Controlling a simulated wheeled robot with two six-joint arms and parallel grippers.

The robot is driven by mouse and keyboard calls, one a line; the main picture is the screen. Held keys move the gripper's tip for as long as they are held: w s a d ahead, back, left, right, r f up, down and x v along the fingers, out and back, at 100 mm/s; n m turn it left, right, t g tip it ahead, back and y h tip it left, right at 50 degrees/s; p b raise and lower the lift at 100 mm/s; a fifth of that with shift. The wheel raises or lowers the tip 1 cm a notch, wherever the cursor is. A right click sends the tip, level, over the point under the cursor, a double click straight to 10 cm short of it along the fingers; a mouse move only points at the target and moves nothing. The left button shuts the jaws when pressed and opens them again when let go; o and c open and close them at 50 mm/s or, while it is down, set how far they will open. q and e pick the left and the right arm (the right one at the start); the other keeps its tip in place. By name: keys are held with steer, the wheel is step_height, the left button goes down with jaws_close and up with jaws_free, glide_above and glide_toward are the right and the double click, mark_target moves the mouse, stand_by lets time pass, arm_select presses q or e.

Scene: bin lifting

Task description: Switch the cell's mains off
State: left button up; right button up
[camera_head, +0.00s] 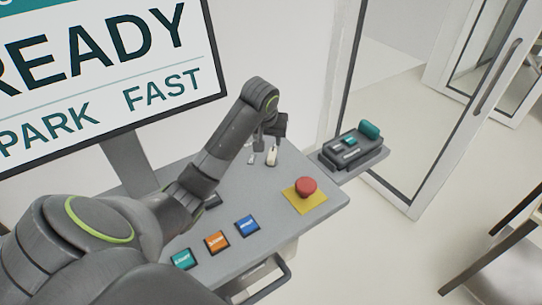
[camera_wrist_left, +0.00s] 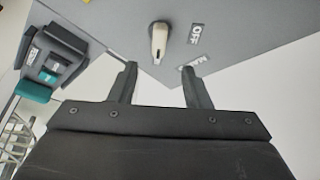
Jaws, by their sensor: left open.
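The mains switch is a cream handle (camera_head: 271,158) near the back right of the grey console. In the left wrist view the handle (camera_wrist_left: 159,40) stands just beyond my fingertips, roughly in line with the gap between them. An OFF label (camera_wrist_left: 196,34) is beside it, and a second label is partly hidden by a finger. My left gripper (camera_head: 265,148) is open above the console, close to the handle; in the wrist view its fingers (camera_wrist_left: 159,71) are apart with nothing between them. Whether they touch the handle is unclear. My right gripper is out of view.
A red mushroom button (camera_head: 307,186) on a yellow plate (camera_head: 304,199) is to the right. Teal (camera_head: 182,259), orange (camera_head: 216,242) and blue (camera_head: 247,226) buttons line the console front. A dark device (camera_head: 352,149) sits on a side shelf. A large screen (camera_head: 100,70) stands behind.

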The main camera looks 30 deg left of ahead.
arm_select(q)
steer(key=p, duration=0.1)
glide_above(271, 155)
steer(key=s+d, duration=0.1)
steer(key=s, duration=0.1)
step_height(271, 155, down, 5)
steer(key=p+x, duration=0.1)
steer(key=x, duration=0.3)
steer(key=shift+f, duration=0.25)
steer(key=shift+w+a+f, duration=0.1)
steer(key=shift+f, duration=0.2)
steer(key=shift+w+f, duration=0.1)
steer(key=shift+f, duration=0.25)
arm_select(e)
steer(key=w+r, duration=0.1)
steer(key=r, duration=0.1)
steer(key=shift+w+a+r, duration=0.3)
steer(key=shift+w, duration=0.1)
arm_select(q)
steer(key=shift+f, duration=0.1)
steer(key=shift+c, duration=0.4)
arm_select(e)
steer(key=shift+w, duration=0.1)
arm_select(q)
jaws_close()
